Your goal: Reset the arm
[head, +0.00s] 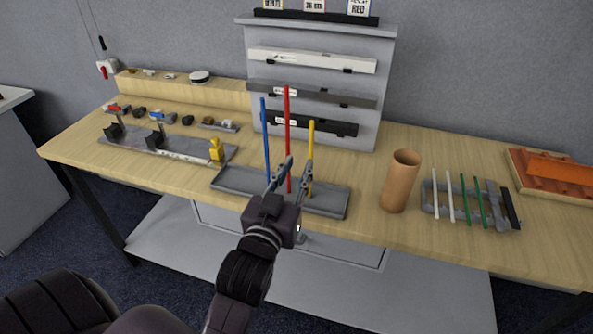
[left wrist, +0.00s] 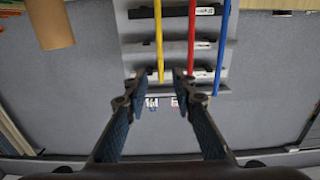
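My left gripper (head: 298,166) is open and empty, in front of the grey rod holder (head: 232,181) on the table. Its spread fingers also show in the left wrist view (left wrist: 159,78). A blue rod (head: 265,130), a red rod (head: 287,120) and a yellow rod (head: 310,145) stand upright in the holder. In the head view the fingers overlap the lower red and yellow rods. In the left wrist view the yellow rod (left wrist: 158,35) shows between the fingers and the red rod (left wrist: 191,35) by the right finger; I see no grasp. My right gripper is out of view.
A brown cylinder (head: 401,182) and a grey rack (head: 430,205) with white and green sticks stand right of the holder. A grey fixture rail (head: 180,152) lies left. A grey panel with shelves (head: 370,130) stands behind. Bare wood shows between holder and cylinder.

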